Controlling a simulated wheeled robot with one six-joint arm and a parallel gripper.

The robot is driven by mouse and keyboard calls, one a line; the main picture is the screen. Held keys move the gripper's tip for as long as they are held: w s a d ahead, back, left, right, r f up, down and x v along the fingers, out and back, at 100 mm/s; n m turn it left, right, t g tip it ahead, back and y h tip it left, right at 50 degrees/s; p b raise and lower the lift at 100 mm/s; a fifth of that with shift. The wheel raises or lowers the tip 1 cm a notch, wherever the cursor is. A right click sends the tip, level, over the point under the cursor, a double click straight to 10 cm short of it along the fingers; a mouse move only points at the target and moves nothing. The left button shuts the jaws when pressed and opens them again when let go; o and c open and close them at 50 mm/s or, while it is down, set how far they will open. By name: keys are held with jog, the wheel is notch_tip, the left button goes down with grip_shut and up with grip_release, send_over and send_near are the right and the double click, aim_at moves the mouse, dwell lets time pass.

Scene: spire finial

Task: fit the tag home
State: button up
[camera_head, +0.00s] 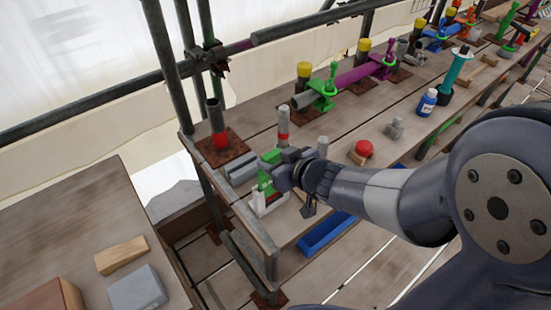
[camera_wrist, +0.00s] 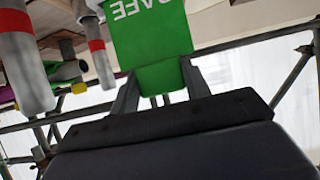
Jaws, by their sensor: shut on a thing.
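The tag is a green plate with white lettering; in the wrist view the green tag (camera_wrist: 150,38) stands between the two fingers of my gripper (camera_wrist: 158,95), which is shut on its lower part. In the head view my gripper (camera_head: 283,172) is over the near left end of the plank bench, and the green tag (camera_head: 265,180) shows beside it. A white holder (camera_head: 268,203) sits at the tag's lower end. I cannot tell whether the tag is inside the holder or just in front of it.
A grey post with a red band (camera_head: 283,125) stands close behind my gripper. A rusty-based post (camera_head: 214,125) stands at the bench's left end. Scaffold poles run behind.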

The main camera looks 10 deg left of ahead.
jog(key=shift+f+b, duration=2.25)
jog(key=shift+f, duration=0.5)
jog(key=o, duration=1.9)
jog(key=shift+f, duration=0.25)
jog(key=shift+f+b, duration=0.4)
jog(key=shift+b, duration=0.1)
jog(key=shift+d, duration=0.1)
jog(key=shift+p+v, duration=3)
jog(key=shift+v, duration=1.5)
